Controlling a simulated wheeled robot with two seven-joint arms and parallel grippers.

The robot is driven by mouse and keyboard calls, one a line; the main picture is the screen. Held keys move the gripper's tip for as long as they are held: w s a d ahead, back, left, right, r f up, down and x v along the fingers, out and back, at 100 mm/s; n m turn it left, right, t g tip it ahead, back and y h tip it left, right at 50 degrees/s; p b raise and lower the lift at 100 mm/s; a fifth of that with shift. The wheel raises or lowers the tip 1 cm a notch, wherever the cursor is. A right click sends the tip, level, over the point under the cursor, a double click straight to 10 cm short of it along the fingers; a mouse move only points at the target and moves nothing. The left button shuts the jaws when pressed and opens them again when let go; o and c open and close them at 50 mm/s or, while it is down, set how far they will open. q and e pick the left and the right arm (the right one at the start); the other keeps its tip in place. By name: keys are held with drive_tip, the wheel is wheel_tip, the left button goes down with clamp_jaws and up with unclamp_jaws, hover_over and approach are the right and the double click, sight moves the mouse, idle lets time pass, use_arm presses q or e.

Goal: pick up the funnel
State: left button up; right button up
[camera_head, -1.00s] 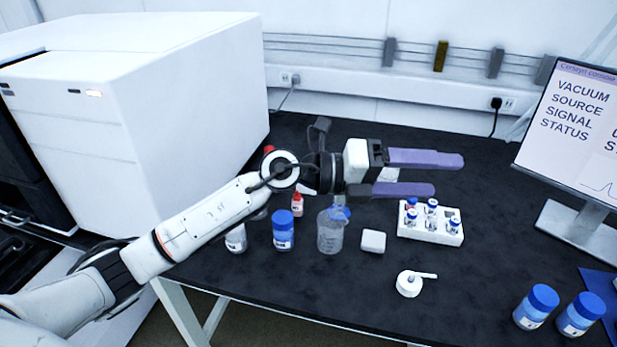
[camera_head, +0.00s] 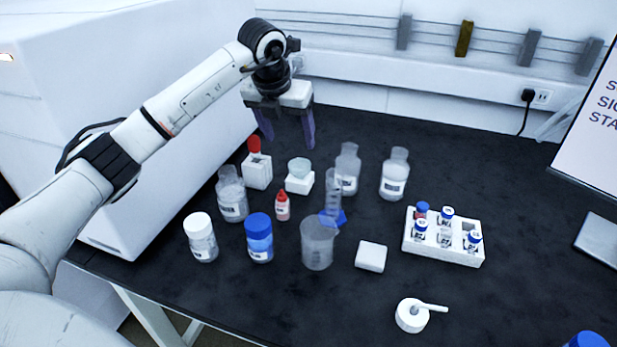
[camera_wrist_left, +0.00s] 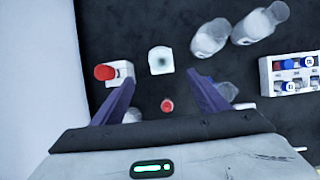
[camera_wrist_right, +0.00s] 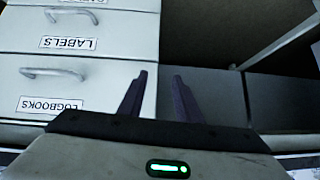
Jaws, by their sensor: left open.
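The funnel (camera_head: 299,168) looks like a small pale translucent cone. It sits on a white block among the bottles in the head view. In the left wrist view the funnel (camera_wrist_left: 161,59) shows from above as a dark round opening on the white block, just beyond my fingertips. My left gripper (camera_head: 287,139) points down, open and empty, above and behind the funnel; its purple fingers also show in the left wrist view (camera_wrist_left: 160,80). My right gripper (camera_wrist_right: 159,77) shows only in the right wrist view, fingers apart and empty, facing drawers.
A red-topped item on a white block (camera_head: 257,172) stands left of the funnel. Clear bottles (camera_head: 347,170), a graduated cylinder (camera_head: 333,190), a small red-capped bottle (camera_head: 282,207) and a beaker (camera_head: 317,245) stand nearby. A vial rack (camera_head: 445,250) is at right. A large white instrument (camera_head: 150,60) borders the left.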

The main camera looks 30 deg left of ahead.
use_arm(q)
approach(299, 165)
wheel_tip(299, 165, down, 2)
drive_tip(key=shift+w+x, duration=0.2)
drive_tip(key=shift+x, duration=1.5)
drive_tip(key=shift+w+x, duration=0.2)
drive_tip(key=shift+x, duration=1.5)
drive_tip(key=shift+a+r, duration=0.1)
drive_tip(key=shift+r, duration=0.15)
drive_tip(key=c, duration=1.1)
